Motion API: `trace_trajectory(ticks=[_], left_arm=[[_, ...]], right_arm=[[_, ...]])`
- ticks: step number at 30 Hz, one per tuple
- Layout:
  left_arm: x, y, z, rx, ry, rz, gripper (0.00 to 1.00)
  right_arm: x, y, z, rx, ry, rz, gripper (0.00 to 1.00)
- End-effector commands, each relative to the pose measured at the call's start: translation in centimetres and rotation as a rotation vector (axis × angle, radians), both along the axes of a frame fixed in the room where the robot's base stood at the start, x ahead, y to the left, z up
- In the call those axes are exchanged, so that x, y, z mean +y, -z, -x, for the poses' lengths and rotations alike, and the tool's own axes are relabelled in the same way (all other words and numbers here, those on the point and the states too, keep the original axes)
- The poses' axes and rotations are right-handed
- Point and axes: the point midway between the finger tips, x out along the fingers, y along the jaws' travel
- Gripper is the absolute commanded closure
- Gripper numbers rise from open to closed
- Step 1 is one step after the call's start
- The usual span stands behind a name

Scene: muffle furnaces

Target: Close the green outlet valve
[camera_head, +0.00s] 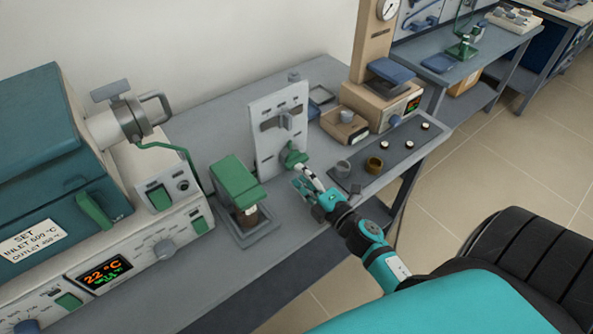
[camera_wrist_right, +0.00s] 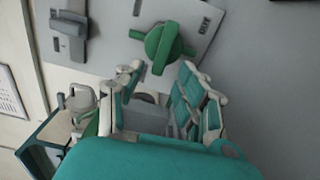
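The green outlet valve (camera_head: 294,158) sits low on an upright pale panel (camera_head: 263,148). In the right wrist view, the valve (camera_wrist_right: 162,46) has a round green hub with a tilted handle bar, beside a small "OUT" label. My right gripper (camera_head: 308,180) is just in front of and below the valve in the head view. In the wrist view, its two fingers (camera_wrist_right: 160,74) are spread apart, with the valve just beyond the tips. Nothing is between the fingers. Whether a fingertip touches the valve cannot be told. My left gripper is not in view.
A grey handle (camera_head: 286,118) is higher on the same panel. A green-topped device (camera_head: 236,181) stands left of the panel. A dark tray (camera_head: 399,149) with small cups lies to the right. The furnace (camera_head: 40,155) fills the left side.

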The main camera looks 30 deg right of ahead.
Motion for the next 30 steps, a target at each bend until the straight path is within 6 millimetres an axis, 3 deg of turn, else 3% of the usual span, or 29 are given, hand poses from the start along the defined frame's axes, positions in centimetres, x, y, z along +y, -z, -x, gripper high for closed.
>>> trace_trajectory(ticks=[6, 12, 18, 30], left_arm=[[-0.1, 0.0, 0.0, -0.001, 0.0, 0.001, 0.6], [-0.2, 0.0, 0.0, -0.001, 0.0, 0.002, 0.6], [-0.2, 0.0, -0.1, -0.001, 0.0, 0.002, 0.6], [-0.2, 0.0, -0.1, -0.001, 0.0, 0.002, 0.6]], right_arm=[[-0.4, 0.1, 5.0, 0.004, 0.001, -0.001, 0.62], [-0.6, 0.1, 8.0, 0.003, 0.0, -0.001, 0.62], [-0.7, 0.0, 9.0, 0.001, 0.0, 0.001, 0.62], [-0.7, 0.0, 9.0, 0.001, -0.001, 0.001, 0.62]])
